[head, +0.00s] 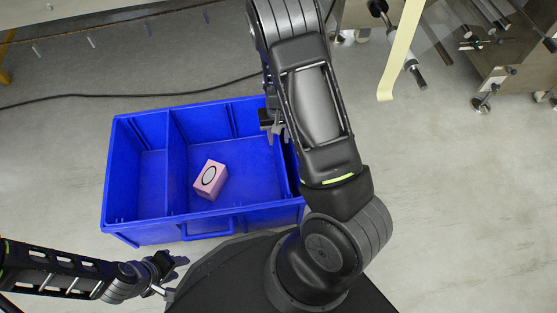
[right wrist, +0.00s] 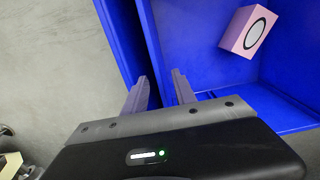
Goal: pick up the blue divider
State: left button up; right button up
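The blue divider (right wrist: 151,45) is an upright panel inside the blue crate (head: 210,227), close to the crate's outer wall in the right wrist view. In the head view it is at the crate's right end, partly hidden by my right arm. My right gripper (right wrist: 160,92) is open, with its two fingers apart on either side of the divider's top edge; I cannot tell if they touch it. In the head view the right gripper (head: 275,126) is mostly hidden behind my arm. My left gripper (head: 172,268) is away from the crate, below its front left; its opening is too small to tell.
A pink box (head: 210,179) with a dark ring on its face lies in the crate's middle compartment. Another blue partition (head: 176,150) stands left of it. The left compartment is empty. A cable (head: 120,95) lies on the floor behind. Machine parts (head: 490,75) stand at upper right.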

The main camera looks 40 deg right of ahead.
notch_tip(320, 180, down, 2)
jog(key=shift+f, duration=0.1)
jog(key=shift+c, duration=0.5)
grip_shut()
dwell(1.3)
